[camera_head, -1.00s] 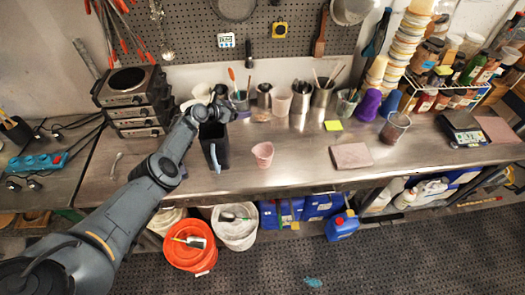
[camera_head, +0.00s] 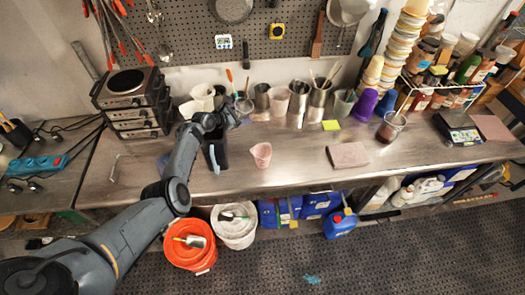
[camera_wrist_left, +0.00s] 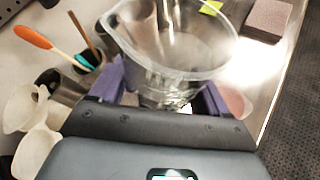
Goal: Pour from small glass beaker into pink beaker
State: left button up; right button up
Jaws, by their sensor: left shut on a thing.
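My left gripper (camera_head: 234,113) is shut on the small glass beaker (camera_wrist_left: 172,50) in the left wrist view, with a purple finger on each side of it. The beaker is clear and its contents are hard to make out. In the head view the glass beaker (camera_head: 244,105) shows faintly at the fingertips. The pink beaker (camera_head: 262,155) stands upright on the steel bench, in front and slightly right of the gripper. In the left wrist view a pinkish rim (camera_wrist_left: 238,102) shows partly behind the right finger. My right gripper is not in view.
A dark pitcher (camera_head: 216,152) stands left of the pink beaker, partly under my arm. Metal cups (camera_head: 298,98) and a jug with utensils line the back. A pink slab (camera_head: 348,155) and a beaker of dark contents (camera_head: 391,127) are right. The bench front (camera_head: 300,172) is clear.

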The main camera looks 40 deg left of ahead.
pick_arm(q)
jog(key=shift+d+f+m+y, duration=0.35)
jog(key=shift+d+m+y, duration=0.05)
jog(key=shift+m+y, duration=0.1)
jog(key=shift+d+b, duration=0.1)
jog(key=shift+b, duration=0.2)
jog(key=shift+d, duration=0.15)
jog(key=shift+d+f+m+y+b, duration=0.2)
jog(key=shift+d+m+y+b, duration=0.1)
jog(key=shift+m+y+b, duration=0.25)
dwell(0.5)
jog(key=shift+a, duration=0.15)
jog(key=shift+m+b, duration=0.25)
jog(key=shift+b, duration=0.05)
jog(key=shift+f+y, duration=0.1)
jog(key=shift+y, duration=0.15)
